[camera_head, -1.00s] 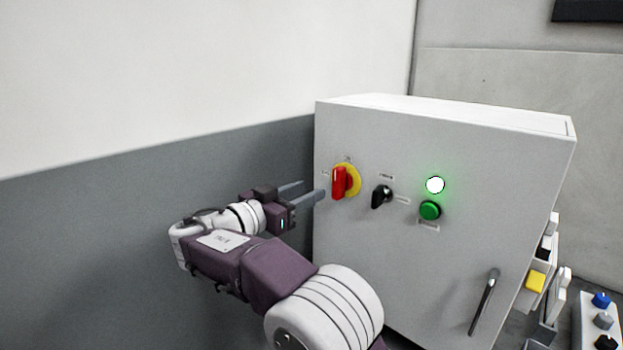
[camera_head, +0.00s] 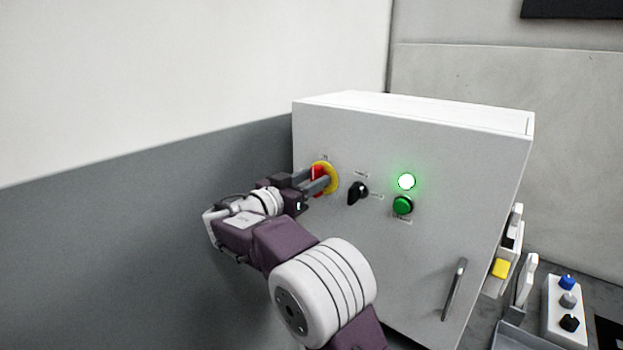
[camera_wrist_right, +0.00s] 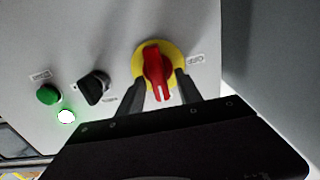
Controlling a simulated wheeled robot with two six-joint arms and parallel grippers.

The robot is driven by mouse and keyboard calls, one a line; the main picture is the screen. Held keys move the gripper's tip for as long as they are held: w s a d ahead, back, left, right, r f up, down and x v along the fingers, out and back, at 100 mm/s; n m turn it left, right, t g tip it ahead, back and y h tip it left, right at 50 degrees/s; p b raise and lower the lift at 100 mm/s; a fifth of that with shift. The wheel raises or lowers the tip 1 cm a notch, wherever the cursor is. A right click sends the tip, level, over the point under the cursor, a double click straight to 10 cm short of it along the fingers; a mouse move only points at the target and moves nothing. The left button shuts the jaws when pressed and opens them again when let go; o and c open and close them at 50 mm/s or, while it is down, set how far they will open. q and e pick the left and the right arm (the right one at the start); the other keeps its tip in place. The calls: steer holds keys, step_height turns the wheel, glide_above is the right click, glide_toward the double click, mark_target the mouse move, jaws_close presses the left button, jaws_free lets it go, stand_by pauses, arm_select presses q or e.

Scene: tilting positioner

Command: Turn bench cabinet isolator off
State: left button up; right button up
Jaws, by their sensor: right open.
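The bench cabinet (camera_head: 400,260) is a light grey box. Its isolator (camera_head: 319,174) is a red handle on a yellow round plate at the upper left of the front. In the right wrist view the red handle (camera_wrist_right: 157,70) stands nearly upright on the yellow plate (camera_wrist_right: 138,57). My right gripper (camera_head: 318,178) is open at the isolator, its fingers partly covering the handle in the head view. In the right wrist view its fingertips (camera_wrist_right: 157,82) lie on either side of the handle, with gaps visible. My left gripper is not in view.
A black selector knob (camera_head: 357,192), a lit indicator lamp (camera_head: 406,181) and a green button (camera_head: 402,205) sit right of the isolator. A door handle (camera_head: 454,290) is lower right. A control box with several knobs (camera_head: 563,312) stands at the right. A wall (camera_head: 120,230) is close on the left.

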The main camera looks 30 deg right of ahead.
jaws_close()
